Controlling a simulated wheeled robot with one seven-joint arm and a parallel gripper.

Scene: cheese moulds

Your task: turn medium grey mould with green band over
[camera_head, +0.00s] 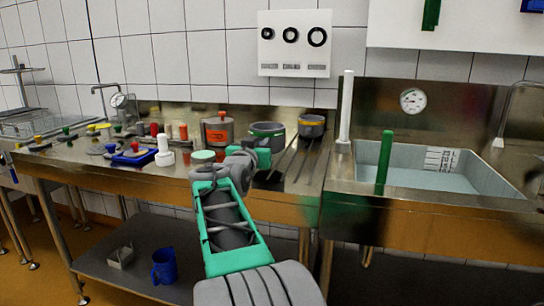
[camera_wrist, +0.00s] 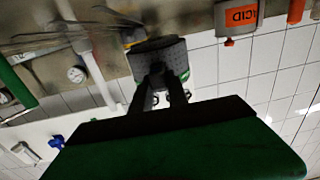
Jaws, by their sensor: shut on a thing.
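The medium grey mould with a green band (camera_head: 268,130) is at the back of the steel bench in the head view, right of an orange-labelled container. There it looks about upright, its green band near the top. My gripper (camera_head: 258,153) reaches it from the front. In the wrist view my two dark fingers (camera_wrist: 159,76) are shut on the grey mould (camera_wrist: 152,52), whose green band shows at its right edge. The fingers hide part of its wall. I cannot tell whether its base touches the bench.
A grey mould with a yellow band (camera_head: 312,127) stands close to its right. The orange-labelled container (camera_head: 217,131) is on its left. A white upright post (camera_head: 345,110) and a sink (camera_head: 430,168) lie further right. Bare ribbed bench (camera_head: 295,167) lies in front.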

